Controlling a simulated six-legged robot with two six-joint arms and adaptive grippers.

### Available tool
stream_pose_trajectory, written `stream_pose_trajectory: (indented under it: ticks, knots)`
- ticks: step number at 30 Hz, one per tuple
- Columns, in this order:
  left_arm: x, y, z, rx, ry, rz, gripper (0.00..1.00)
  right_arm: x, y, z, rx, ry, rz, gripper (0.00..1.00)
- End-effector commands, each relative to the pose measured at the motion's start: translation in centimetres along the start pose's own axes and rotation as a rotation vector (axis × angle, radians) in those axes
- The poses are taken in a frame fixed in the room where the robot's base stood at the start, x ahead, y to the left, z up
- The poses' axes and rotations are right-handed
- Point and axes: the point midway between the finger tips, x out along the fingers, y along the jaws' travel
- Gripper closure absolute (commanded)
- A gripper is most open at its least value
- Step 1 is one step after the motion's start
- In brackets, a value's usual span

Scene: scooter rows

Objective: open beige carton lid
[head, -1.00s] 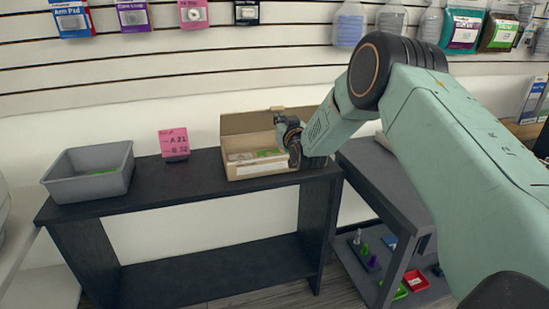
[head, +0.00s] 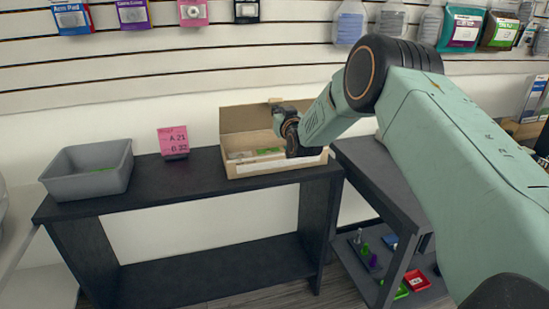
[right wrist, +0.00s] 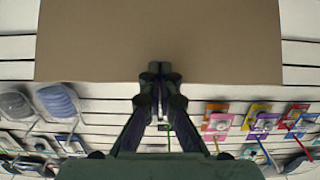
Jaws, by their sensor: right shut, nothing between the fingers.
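The beige carton (head: 260,170) stands on the right part of the black shelf unit. Its lid (head: 240,119) is raised and stands up at the back, so the inside shows, with green and pale things in it. My right gripper (head: 277,112) is over the carton, in front of the lid's inner face. In the right wrist view the closed fingertips (right wrist: 158,68) overlap the lower edge of the broad brown lid panel (right wrist: 100,45); I cannot tell whether they touch it. My right forearm hides the carton's back right corner. My left gripper is not in view.
A grey bin (head: 90,170) stands on the left of the black shelf unit (head: 200,190). A pink sign (head: 173,141) stands between bin and carton. A dark grey cart (head: 375,180) with small coloured things on its lower shelf is at the right. Goods hang on the slatted wall behind.

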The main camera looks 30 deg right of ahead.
Motion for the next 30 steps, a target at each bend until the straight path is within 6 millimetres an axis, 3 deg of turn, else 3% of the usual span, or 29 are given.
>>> stream_pose_trajectory:
  ticks: [30]
  knots:
    - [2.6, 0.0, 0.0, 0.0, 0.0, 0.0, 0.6, 3.4, 0.0, -0.9, 0.0, 0.001, 0.0, 1.0]
